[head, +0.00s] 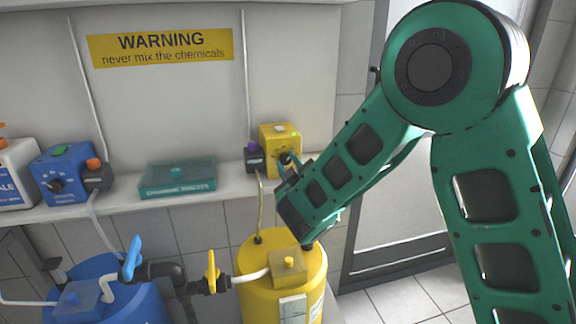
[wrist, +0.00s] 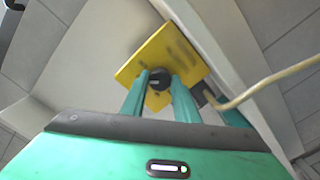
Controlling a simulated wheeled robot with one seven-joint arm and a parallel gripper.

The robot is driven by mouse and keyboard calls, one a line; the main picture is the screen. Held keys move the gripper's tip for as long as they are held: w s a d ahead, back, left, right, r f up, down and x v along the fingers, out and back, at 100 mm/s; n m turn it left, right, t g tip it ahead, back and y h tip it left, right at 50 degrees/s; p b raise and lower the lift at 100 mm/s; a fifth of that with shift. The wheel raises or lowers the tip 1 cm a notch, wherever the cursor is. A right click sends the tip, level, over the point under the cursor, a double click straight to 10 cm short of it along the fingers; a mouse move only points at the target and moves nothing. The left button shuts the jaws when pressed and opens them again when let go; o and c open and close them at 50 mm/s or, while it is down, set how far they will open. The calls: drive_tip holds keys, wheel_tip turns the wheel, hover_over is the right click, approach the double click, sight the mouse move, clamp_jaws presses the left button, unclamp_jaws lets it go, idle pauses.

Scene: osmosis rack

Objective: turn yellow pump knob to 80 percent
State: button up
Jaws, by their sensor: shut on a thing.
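The yellow pump (head: 281,138) stands at the right part of the shelf in the head view. Its front face fills the middle of the wrist view (wrist: 168,50), where it looks tilted. Its black knob (wrist: 160,79) sits between the two teal fingers of my gripper (wrist: 157,82). The gripper is shut on the knob. In the head view, the knob (head: 285,158) shows at the tip of my gripper (head: 287,168), partly hidden by it. The knob's pointer and the scale marks are too small to read.
A blue pump (head: 68,172) and a teal box (head: 178,178) stand on the shelf (head: 130,205) to the left. Below are a yellow barrel (head: 255,300) and a blue barrel (head: 125,300) with valves and hoses. A pale hose (wrist: 265,82) leaves the yellow pump's side.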

drive_tip(key=shift+d, duration=0.15)
drive_tip(key=o, duration=1.1)
drive_tip(key=shift+c, duration=0.2)
drive_tip(key=v, duration=1)
drive_tip(key=shift+s, duration=0.25)
